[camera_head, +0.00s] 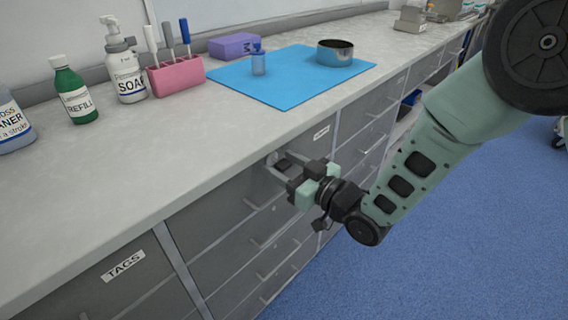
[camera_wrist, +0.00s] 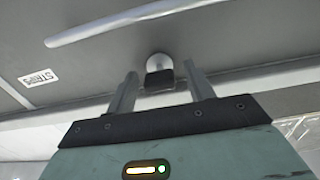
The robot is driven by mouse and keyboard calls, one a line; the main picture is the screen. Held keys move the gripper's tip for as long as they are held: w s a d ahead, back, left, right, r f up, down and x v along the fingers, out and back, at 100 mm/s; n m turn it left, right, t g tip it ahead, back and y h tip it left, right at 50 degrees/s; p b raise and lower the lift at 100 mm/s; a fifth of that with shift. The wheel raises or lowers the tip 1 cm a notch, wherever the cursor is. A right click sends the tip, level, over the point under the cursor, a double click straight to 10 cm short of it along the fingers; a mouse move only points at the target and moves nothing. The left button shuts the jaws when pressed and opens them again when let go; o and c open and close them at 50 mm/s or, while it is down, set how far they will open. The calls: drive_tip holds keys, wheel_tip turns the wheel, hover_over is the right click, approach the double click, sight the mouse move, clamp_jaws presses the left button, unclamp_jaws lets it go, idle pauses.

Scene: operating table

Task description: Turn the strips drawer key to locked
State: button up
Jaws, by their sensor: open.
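The strips drawer (camera_wrist: 85,62) fills the upper part of the wrist view, with its STRIPS label (camera_wrist: 38,77) upside down at the left. A key with a black head (camera_wrist: 160,80) sits at a round silver lock (camera_wrist: 159,61) on the front. My gripper (camera_wrist: 160,80) is open, with one finger on each side of the key head and visible gaps between. Whether the key is at locked cannot be told.
The counter (camera_head: 190,135) overhangs the drawers closely above my gripper. A TAGS drawer label (camera_head: 124,266) is at the lower left. A blue mat (camera_head: 290,88) with a metal bowl (camera_head: 334,52) lies on the counter.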

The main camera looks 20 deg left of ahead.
drive_tip(key=shift+w+a, duration=0.1)
drive_tip(key=shift+a, duration=0.1)
drive_tip(key=c, duration=1)
